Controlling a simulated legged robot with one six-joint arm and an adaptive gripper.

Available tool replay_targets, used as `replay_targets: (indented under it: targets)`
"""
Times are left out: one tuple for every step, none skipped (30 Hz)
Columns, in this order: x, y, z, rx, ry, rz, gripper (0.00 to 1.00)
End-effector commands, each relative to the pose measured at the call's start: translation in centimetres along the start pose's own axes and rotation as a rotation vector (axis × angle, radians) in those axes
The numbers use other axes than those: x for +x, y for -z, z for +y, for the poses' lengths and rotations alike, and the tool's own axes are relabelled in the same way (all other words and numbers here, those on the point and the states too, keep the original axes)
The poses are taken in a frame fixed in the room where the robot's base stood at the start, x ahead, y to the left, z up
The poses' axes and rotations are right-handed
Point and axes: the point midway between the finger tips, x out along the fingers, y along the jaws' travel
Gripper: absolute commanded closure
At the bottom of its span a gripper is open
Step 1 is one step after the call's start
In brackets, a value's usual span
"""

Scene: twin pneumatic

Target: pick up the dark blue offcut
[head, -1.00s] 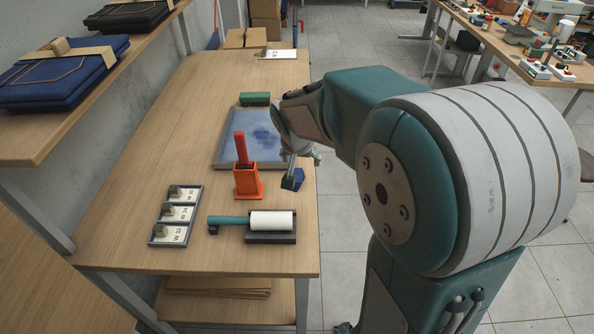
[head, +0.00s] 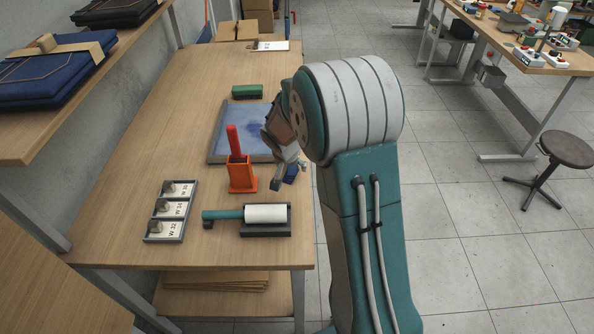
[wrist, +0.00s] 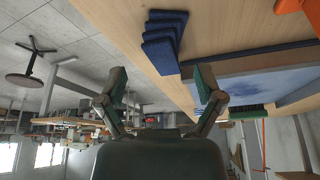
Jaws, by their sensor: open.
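The dark blue offcut (head: 291,173) lies at the right edge of the workbench, beside the blue-surfaced tray, partly hidden by my gripper (head: 288,176) in the head view. In the wrist view the offcut (wrist: 160,45) looks like a small stack of dark blue folds with a stepped edge, resting on the wood. My gripper (wrist: 160,85) is open there, its two green-padded fingers wide apart and nothing between them. The offcut lies beyond the fingertips, toward the top of the picture.
An orange holder (head: 241,177) with a red handle stands left of my gripper. The tray (head: 212,150) and a green brush (head: 247,92) lie behind. A white roller (head: 266,214) and labelled weights (head: 172,208) are nearer. Floor lies right of the bench edge.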

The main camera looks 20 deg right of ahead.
Motion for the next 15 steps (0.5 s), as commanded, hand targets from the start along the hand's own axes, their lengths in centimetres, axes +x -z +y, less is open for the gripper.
replay_targets:
  targets:
    - [0.8,0.0,0.1,-0.001,-0.002,-0.002,0.14]
    - [1.3,0.0,0.1,0.000,-0.003,-0.002,0.14]
    - [1.7,0.0,0.0,0.001,-0.002,-0.002,0.14]
    - [1.9,0.0,0.0,0.001,-0.001,-0.001,0.14]
    - [2.1,0.0,0.0,0.000,-0.001,-0.001,0.14]
    - [2.3,0.0,0.0,0.000,-0.001,0.000,0.14]
    - [2.4,0.0,0.0,0.000,-0.001,0.000,0.14]
    - [2.4,0.0,0.0,0.000,-0.001,0.000,0.14]
    - [2.4,0.1,0.0,0.000,-0.001,0.000,0.14]
    - [2.4,0.1,0.0,0.000,-0.001,0.001,0.14]
    - [2.4,0.1,0.0,0.000,-0.001,0.001,0.14]
    - [2.3,0.1,0.0,0.000,0.000,0.000,0.14]
    - [2.3,0.1,0.0,0.000,0.000,0.000,0.19]
    - [2.3,0.1,0.0,0.000,0.000,0.000,0.32]
    - [2.3,0.1,0.0,0.000,0.000,0.000,0.48]
